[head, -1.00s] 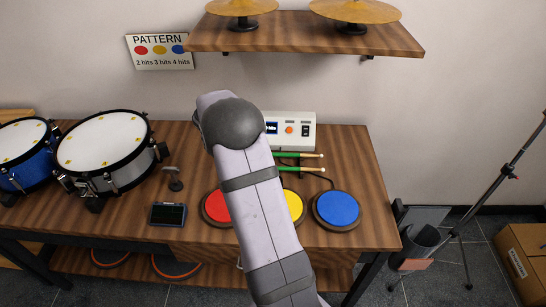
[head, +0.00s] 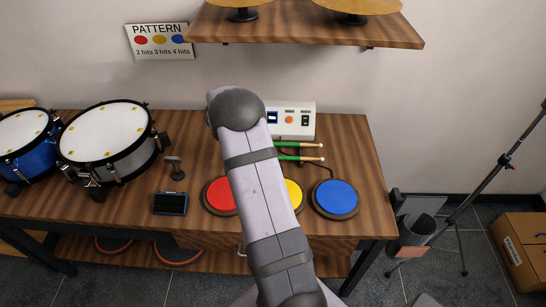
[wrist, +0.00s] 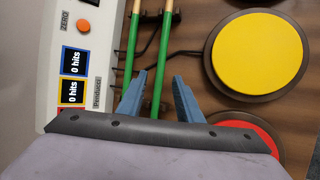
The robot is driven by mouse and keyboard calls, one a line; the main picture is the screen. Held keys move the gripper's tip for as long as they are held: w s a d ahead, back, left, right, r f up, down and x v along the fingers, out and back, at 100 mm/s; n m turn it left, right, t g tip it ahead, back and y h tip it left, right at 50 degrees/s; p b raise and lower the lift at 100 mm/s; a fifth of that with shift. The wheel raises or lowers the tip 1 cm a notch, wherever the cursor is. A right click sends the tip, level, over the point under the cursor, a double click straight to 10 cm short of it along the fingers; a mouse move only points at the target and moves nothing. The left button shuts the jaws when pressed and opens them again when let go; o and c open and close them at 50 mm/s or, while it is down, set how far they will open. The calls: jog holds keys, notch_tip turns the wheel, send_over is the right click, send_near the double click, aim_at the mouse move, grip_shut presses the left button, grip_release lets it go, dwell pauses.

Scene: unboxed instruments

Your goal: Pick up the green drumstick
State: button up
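Two green drumsticks with pale wooden ends lie side by side on the table; the rear one (head: 288,144) and front one (head: 290,158) show right of my arm in the head view. Their left parts are hidden behind my arm. In the wrist view one stick (wrist: 162,48) runs through the gap between my blue fingertips, and the other (wrist: 135,40) passes by the left finger. My gripper (wrist: 160,76) is open and appears above the sticks; I cannot tell the exact height. My arm hides the gripper in the head view.
A white control box (head: 300,111) stands behind the sticks, beside the fingers' left in the wrist view. Red (head: 220,195), yellow (head: 294,194) and blue pads (head: 336,197) lie in front. Drums (head: 108,133) stand at left; a shelf (head: 300,25) hangs above.

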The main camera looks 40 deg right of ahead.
jog(key=shift+x, duration=1.4)
grip_shut()
jog(key=shift+r, duration=0.1)
notch_tip(320, 180, up, 10)
jog(key=c, duration=0.7)
grip_release()
grip_shut()
